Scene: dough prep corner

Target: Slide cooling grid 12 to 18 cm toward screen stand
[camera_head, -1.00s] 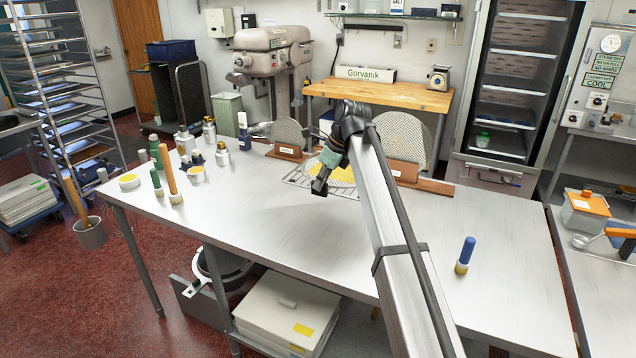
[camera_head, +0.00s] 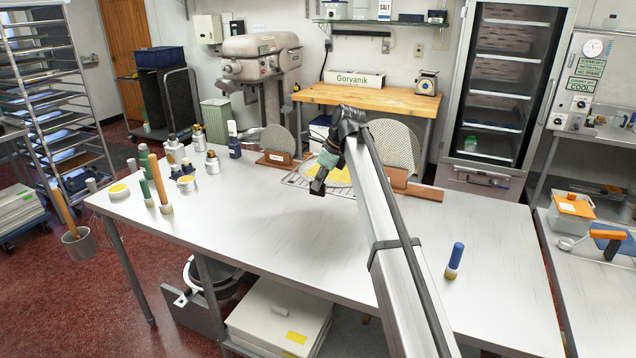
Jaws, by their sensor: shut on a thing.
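The cooling grid (camera_head: 292,180) is a wire rack lying flat on the steel table, with a yellow mesh disc (camera_head: 341,174) on it. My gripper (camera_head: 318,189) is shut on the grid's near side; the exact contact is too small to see. My arm hides the grid's right part. A round mesh screen in a wooden stand (camera_head: 277,159) is behind the grid to the left. A larger screen stands in another wooden stand (camera_head: 424,192) on the right, partly behind my arm; whether the grid touches it is hidden.
The steel table (camera_head: 250,230) is clear in front of the grid. Several bottles, jars and a rolling pin (camera_head: 160,182) stand at its left end. A blue-handled tool (camera_head: 455,260) stands upright at the right. A wooden bench (camera_head: 370,97) is behind.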

